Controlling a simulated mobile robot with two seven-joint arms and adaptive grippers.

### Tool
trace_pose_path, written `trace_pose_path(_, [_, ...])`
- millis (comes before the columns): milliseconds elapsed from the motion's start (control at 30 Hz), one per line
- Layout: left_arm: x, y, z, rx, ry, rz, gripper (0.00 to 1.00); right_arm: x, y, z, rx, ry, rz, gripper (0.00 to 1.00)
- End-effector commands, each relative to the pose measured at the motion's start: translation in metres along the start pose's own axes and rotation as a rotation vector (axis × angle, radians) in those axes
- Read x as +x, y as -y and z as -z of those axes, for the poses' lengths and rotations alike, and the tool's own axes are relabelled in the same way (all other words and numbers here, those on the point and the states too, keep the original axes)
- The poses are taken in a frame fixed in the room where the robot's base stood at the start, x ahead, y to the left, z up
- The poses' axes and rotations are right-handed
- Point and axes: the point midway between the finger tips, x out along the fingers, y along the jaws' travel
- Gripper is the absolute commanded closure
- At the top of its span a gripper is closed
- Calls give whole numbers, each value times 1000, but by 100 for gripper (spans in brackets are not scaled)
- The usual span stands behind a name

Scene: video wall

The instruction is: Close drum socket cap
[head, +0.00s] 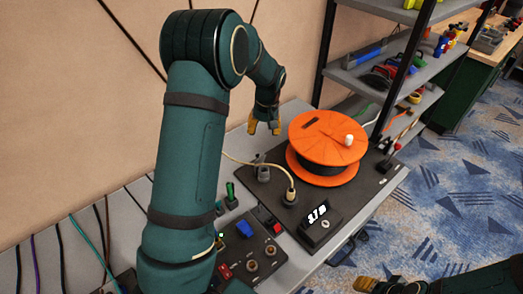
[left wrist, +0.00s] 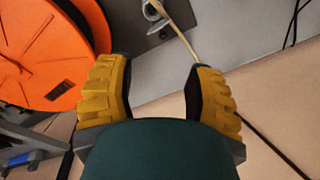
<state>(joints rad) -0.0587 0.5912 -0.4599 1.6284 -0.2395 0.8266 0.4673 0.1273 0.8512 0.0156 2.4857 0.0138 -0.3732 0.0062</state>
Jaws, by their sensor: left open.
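An orange-topped cable drum (head: 318,132) stands on a dark base plate at the back of the bench, and part of it fills the upper left of the left wrist view (left wrist: 45,50). A small grey fitting (head: 263,173), possibly the socket with its cap, stands left of the drum. A fitting also shows at the top of the left wrist view (left wrist: 154,10); its cap position is too unclear to tell. My left gripper (head: 264,127) is open and empty, up behind and left of the drum, apart from the fitting. My right gripper (head: 374,286) is only partly visible at the lower right.
A pale cable (head: 258,163) runs past the fitting to a plug (head: 291,196) before the drum. A box with a lit display (head: 319,222) and a control panel (head: 250,252) stand in front. A shelf rack (head: 385,75) is behind, a wall to the left.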

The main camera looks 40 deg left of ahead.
Motion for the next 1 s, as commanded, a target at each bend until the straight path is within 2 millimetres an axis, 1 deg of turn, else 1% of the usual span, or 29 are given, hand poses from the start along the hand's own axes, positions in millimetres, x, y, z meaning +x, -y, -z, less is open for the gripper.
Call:
trace_pose_path(33, [-3,3,3,-126,17,-12,47,-4,1,1,1,-2,0,53])
trace_pose_path(100, [-4,6,6,-290,39,-26,47,-6,2,2,1,-5,0,53])
trace_pose_path(200, [-6,8,9,-473,66,-39,47,-8,3,4,2,-7,-1,53])
trace_pose_path(300, [-8,9,11,-592,86,-45,47,-9,3,4,2,-9,-1,53])
trace_pose_path(467, [-4,9,11,-661,97,-47,47,-9,3,4,3,-9,-1,53])
trace_pose_path(567, [6,8,10,-662,98,-47,47,-7,3,4,3,-9,-1,53])
trace_pose_path(667, [22,7,8,-660,99,-45,47,-6,2,3,2,-7,-1,53])
trace_pose_path(1000, [88,2,4,-658,98,-45,47,-1,0,0,0,-1,0,53])
